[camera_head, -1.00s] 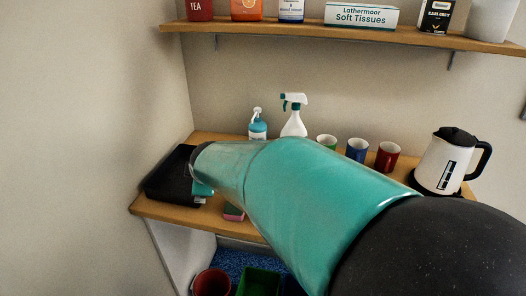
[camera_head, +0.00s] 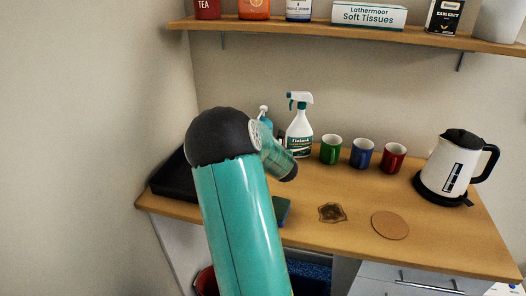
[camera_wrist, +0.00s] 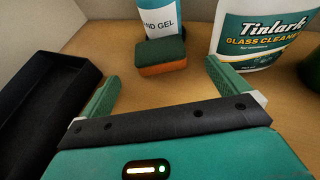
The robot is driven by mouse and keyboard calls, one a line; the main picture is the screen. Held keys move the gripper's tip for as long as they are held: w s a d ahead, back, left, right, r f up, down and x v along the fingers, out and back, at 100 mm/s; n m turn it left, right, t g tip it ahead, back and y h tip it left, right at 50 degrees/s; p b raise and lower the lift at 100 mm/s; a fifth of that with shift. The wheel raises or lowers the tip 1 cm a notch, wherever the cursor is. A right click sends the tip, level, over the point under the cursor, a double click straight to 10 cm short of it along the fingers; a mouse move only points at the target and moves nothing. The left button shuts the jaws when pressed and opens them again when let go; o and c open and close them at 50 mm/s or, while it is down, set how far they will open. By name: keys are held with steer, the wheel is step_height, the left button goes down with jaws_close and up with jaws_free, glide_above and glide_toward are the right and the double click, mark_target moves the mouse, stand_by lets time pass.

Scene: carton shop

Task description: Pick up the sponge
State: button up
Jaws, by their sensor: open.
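The sponge (camera_wrist: 161,57), dark green on top and orange below, lies on the worktop in the wrist view, just in front of the hand gel bottle (camera_wrist: 160,16). My gripper (camera_wrist: 162,76) is open, with one teal finger to the left and one to the right. The sponge shows between and beyond the fingertips, and nothing is held. In the head view my arm covers the spot in front of the gel bottle, and my fingers cannot be made out there.
A black tray (camera_wrist: 38,100) is close on the left, a glass cleaner bottle (camera_wrist: 262,32) close on the right. A blue-green item (camera_head: 282,209) lies partly behind my arm. Mugs (camera_head: 362,154), a brown dish (camera_head: 332,212), a cork disc (camera_head: 390,225) and a kettle (camera_head: 450,165) stand further right.

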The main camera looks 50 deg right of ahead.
steer(key=x, duration=1.1)
steer(key=shift+w+r, duration=0.1)
steer(key=shift+w, duration=0.1)
steer(key=c, duration=0.9)
steer(key=shift+r, duration=0.1)
steer(key=shift+c, duration=0.2)
